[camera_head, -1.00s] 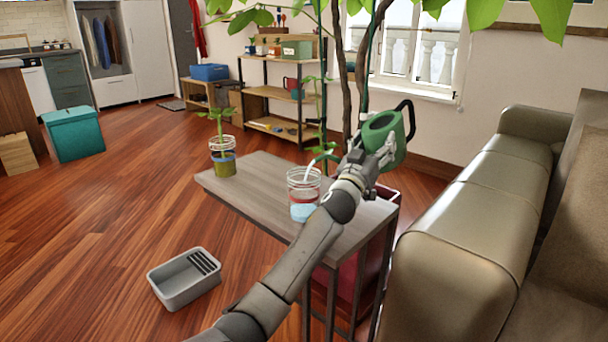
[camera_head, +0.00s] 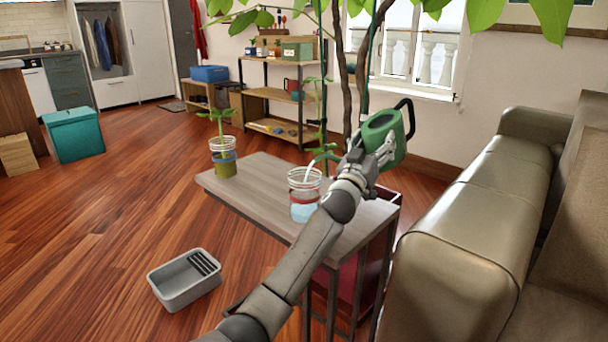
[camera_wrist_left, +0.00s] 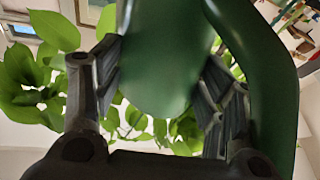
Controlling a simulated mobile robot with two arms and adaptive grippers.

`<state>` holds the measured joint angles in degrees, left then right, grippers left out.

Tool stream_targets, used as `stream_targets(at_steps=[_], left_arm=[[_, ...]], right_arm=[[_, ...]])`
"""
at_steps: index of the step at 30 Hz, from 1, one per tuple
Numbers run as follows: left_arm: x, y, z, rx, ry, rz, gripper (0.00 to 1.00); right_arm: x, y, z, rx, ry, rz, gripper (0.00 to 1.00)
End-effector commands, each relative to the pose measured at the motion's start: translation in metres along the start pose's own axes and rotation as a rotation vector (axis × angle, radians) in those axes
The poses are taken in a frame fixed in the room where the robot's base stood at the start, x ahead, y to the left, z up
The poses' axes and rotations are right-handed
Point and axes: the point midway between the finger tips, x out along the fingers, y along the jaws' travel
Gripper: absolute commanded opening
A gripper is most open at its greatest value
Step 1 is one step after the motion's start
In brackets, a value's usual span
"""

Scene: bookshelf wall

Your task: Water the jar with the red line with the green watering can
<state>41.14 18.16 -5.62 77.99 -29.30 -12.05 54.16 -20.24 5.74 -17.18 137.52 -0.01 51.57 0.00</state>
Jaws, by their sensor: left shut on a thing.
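The jar with the red line (camera_head: 304,197) is a clear glass jar standing on the small wooden table (camera_head: 262,172). Pale blue water lies in its lower part, below the red band. The green watering can (camera_head: 394,150) is tilted above the table, and a pale stream runs from its spout down into the jar. My left gripper (camera_head: 372,160) is shut on the watering can. In the left wrist view the can (camera_wrist_left: 165,60) sits between the two fingers, its handle curving at the right. My right gripper is not in view.
A second jar (camera_head: 223,166) with a blue band and a plant stands at the table's left end. A grey tub (camera_head: 184,284) lies on the floor. A leather sofa (camera_head: 470,235) is at the right. Plant stems rise behind the table.

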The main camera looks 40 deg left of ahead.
Motion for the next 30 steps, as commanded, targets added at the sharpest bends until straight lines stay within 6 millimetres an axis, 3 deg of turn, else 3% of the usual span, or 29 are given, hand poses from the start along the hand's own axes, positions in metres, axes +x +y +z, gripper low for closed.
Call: stream_targets(at_steps=[30], left_arm=[[0.0004,0.0071,0.0049,-0.011,0.008,0.008,0.15]], right_arm=[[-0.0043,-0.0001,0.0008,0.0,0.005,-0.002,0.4]])
